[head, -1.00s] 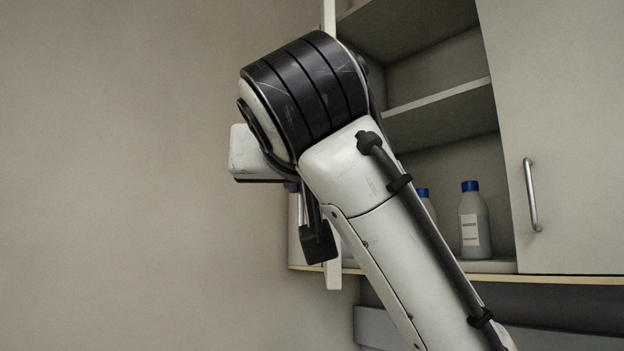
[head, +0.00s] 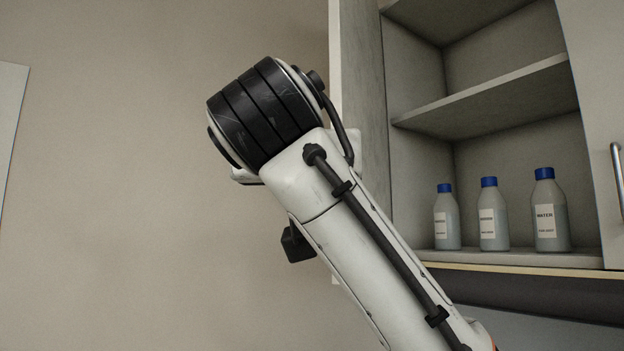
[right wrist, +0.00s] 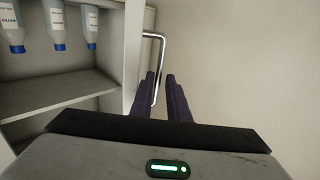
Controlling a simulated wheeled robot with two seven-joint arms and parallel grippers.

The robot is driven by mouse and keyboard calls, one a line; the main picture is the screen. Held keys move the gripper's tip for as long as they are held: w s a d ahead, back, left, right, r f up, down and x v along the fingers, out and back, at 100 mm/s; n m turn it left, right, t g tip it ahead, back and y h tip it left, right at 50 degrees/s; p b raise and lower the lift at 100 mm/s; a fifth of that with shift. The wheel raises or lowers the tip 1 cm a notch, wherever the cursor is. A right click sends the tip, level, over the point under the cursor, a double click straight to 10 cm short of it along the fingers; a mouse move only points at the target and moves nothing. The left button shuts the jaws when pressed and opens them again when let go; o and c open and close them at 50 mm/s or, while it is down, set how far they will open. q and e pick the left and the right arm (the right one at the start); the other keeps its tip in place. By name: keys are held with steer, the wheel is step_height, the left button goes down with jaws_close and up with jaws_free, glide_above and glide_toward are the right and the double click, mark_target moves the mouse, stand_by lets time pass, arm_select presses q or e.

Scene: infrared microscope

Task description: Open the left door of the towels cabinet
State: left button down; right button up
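The towels cabinet (head: 440,105) is at the right of the head view. Its left door (head: 366,130) stands swung outward, leaving the shelves exposed. In the right wrist view, which is upside down, this door (right wrist: 131,55) appears nearly edge-on, with its metal handle (right wrist: 161,55) on the face to the right. My right gripper (right wrist: 160,76) has its dark fingers apart, with the handle bar showing in the gap between them. I cannot tell whether they touch it. In the head view my right arm hides the gripper. My left gripper is out of view.
Three blue-capped bottles (head: 545,215) stand on the bottom shelf. The shut right door (head: 598,100) has a vertical handle (head: 618,180). A pale panel (head: 10,130) is at the left edge. Bare wall (head: 130,200) lies left of the cabinet.

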steer(key=shift+o, duration=0.6)
steer(key=shift+d, duration=0.15)
steer(key=shift+f, duration=0.1)
steer(key=s+a+b, duration=0.1)
steer(key=s+b, duration=0.1)
steer(key=s, duration=0.5)
steer(key=shift+s+a, duration=0.15)
steer(key=shift+s, duration=0.05)
